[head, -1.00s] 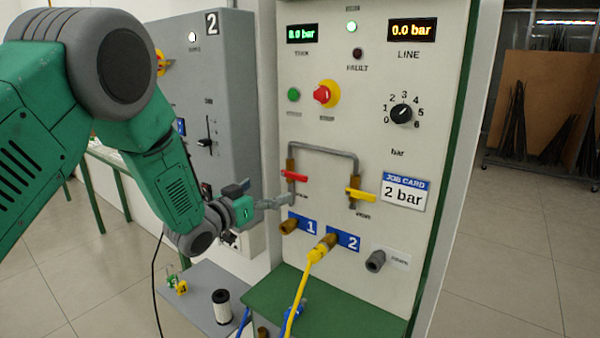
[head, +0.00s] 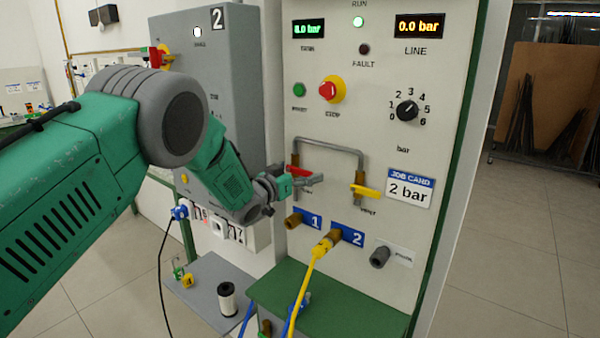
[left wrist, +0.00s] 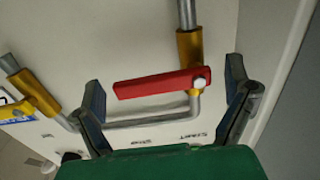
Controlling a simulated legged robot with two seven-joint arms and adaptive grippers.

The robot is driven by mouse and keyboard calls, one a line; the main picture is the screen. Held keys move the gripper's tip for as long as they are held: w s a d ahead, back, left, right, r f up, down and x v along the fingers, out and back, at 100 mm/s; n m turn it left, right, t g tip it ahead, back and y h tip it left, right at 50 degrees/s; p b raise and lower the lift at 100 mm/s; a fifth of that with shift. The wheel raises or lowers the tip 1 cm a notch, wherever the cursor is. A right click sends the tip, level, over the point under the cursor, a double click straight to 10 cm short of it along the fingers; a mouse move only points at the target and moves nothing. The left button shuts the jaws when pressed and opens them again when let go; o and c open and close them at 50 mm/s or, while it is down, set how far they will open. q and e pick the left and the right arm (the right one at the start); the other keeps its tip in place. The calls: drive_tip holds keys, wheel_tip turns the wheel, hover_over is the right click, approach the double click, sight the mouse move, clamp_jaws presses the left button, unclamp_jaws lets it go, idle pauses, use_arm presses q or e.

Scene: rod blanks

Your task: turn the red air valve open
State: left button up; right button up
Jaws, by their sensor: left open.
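The red valve lever (head: 300,171) sits on the left leg of the grey pipe loop on the white panel. In the left wrist view the red lever (left wrist: 155,84) lies crosswise to its brass valve body (left wrist: 190,48), between my open fingers. My left gripper (head: 312,181) is in front of the lever and partly overlaps it in the head view. In the left wrist view its fingers (left wrist: 165,78) stand apart on either side of the lever, with no clear contact. My right gripper is not in view.
A yellow lever (head: 366,191) is on the loop's right leg. Below are a brass port (head: 293,221), a yellow hose (head: 313,262) and a grey port (head: 380,257). A red stop button (head: 328,90) and selector knob (head: 406,111) sit above. A green ledge (head: 330,296) juts out below.

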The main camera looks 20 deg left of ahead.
use_arm(q)
drive_tip(key=c, duration=1.7)
drive_tip(key=shift+o, duration=0.2)
